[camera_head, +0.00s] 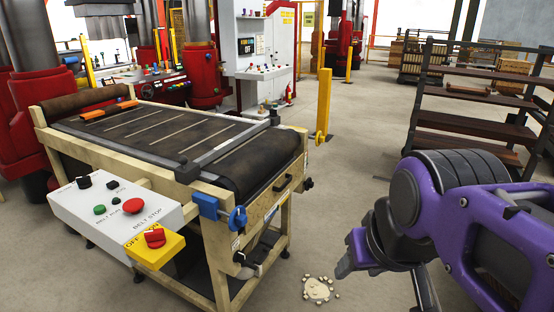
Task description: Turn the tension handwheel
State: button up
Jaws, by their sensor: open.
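A small blue handwheel (238,219) sits at the near right corner of the belt conveyor (168,178), on a blue bracket (207,206). It appears to be the tension handwheel; I see no readable label on it. My gripper (350,254) is at the lower right of the picture, pointing left. It is open and appears empty, well to the right of the handwheel and apart from it. The far finger is partly hidden by the gripper body.
A white control box (115,218) with buttons and a yellow switch box (155,250) jut from the conveyor's near side. Pale debris (318,290) lies on the floor. A dark rack (470,120) stands right; a yellow post (323,105) stands behind. Floor between conveyor and gripper is mostly clear.

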aim_at(309, 185)
jog(key=i+l, duration=0.35)
jog(key=i, duration=0.25)
jog(key=i+l+u, duration=0.1)
jog(key=i+l, duration=0.25)
jog(key=i, duration=0.25)
jog(key=i+l, duration=0.4)
jog(key=i, duration=0.15)
